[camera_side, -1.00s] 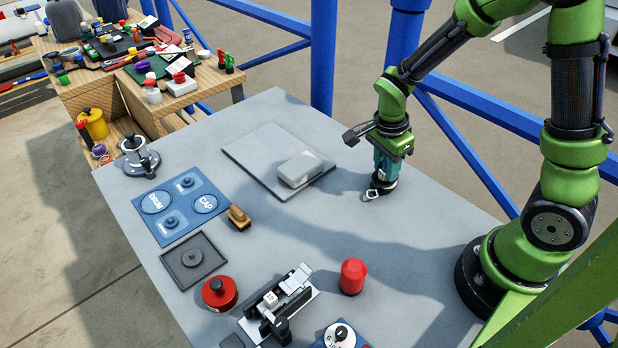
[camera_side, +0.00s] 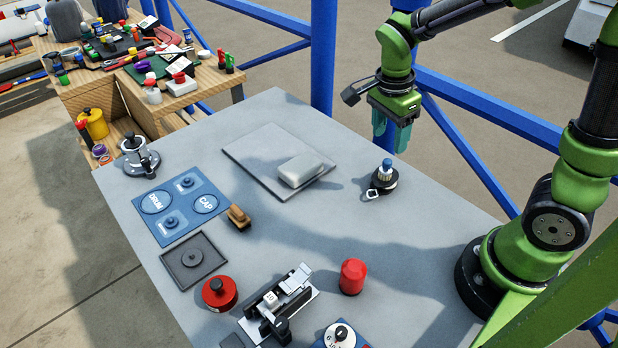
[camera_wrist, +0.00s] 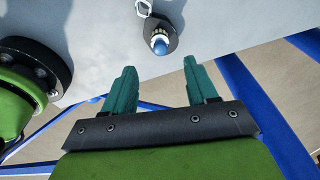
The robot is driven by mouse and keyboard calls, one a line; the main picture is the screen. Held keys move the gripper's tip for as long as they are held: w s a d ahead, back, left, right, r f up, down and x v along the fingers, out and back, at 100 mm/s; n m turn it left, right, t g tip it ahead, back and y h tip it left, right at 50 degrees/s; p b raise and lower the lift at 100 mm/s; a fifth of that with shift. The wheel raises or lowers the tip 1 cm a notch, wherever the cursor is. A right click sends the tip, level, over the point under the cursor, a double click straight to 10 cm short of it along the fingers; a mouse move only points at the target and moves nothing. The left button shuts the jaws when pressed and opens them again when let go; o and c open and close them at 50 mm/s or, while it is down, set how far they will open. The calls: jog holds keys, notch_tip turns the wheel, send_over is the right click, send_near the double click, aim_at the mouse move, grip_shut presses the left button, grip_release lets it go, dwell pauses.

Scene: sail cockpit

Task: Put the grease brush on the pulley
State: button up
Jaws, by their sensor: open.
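A short upright piece with a blue top and a pale band, which looks like the grease brush (camera_side: 386,168), stands on a dark round pulley (camera_side: 384,187) with a metal shackle at its edge. In the wrist view the blue top (camera_wrist: 159,45) and the shackle of the pulley (camera_wrist: 145,8) show just beyond the fingertips. My gripper (camera_side: 391,146) is open and empty, raised above and behind the brush, apart from it. Its two teal fingers (camera_wrist: 160,66) are spread wide in the wrist view.
A grey plate (camera_side: 250,160) with a pale block (camera_side: 300,170) lies left of the pulley. A red cylinder (camera_side: 352,277), a clamp-like fixture (camera_side: 275,302), a red round can (camera_side: 219,294) and a small brown block (camera_side: 239,217) stand on the table. Bare table surrounds the pulley.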

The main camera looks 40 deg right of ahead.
jog(key=s+a+r+n+t+y, duration=0.1)
jog(key=s+a+r+n+t, duration=0.2)
jog(key=n, duration=0.5)
jog(key=s+a+r+n+t+y, duration=0.2)
jog(key=s+a+r+n+t, duration=0.1)
jog(key=r+n, duration=0.5)
jog(key=shift+s+r+t, duration=0.25)
jog(key=shift+s+t, duration=0.45)
jog(key=shift+s, duration=0.35)
